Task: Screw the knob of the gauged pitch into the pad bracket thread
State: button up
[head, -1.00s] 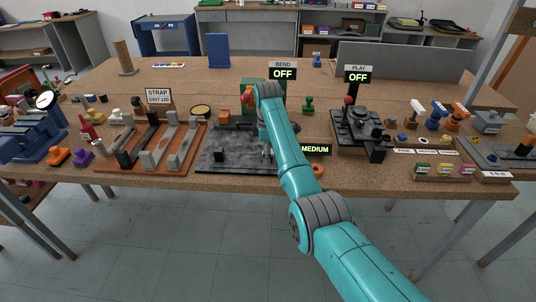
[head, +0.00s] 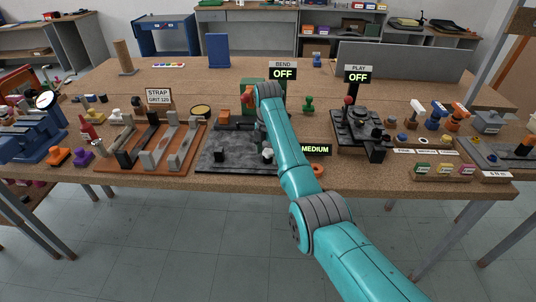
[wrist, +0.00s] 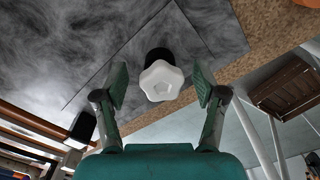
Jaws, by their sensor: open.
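A white lobed knob (wrist: 161,81) sits at the end of a short black post or bracket (wrist: 158,54) in the wrist view. In the head view a small pale knob (head: 268,154) shows at the right front of the dark grey slab (head: 237,163), beside my arm. My gripper (wrist: 160,86) is open, with one finger on each side of the white knob and a visible gap on both sides. The thread itself is hidden. In the head view my arm covers most of the gripper.
A black block (head: 220,155) stands on the slab to the left. A MEDIUM sign (head: 316,149) and an orange ring (head: 318,169) lie right of my arm. A rack of grey and black bars (head: 160,150) stands further left. The bench's front edge is close.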

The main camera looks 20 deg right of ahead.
jog(key=n, duration=0.5)
jog(key=shift+n, duration=2.3)
grip_shut()
jog(key=shift+f, duration=0.1)
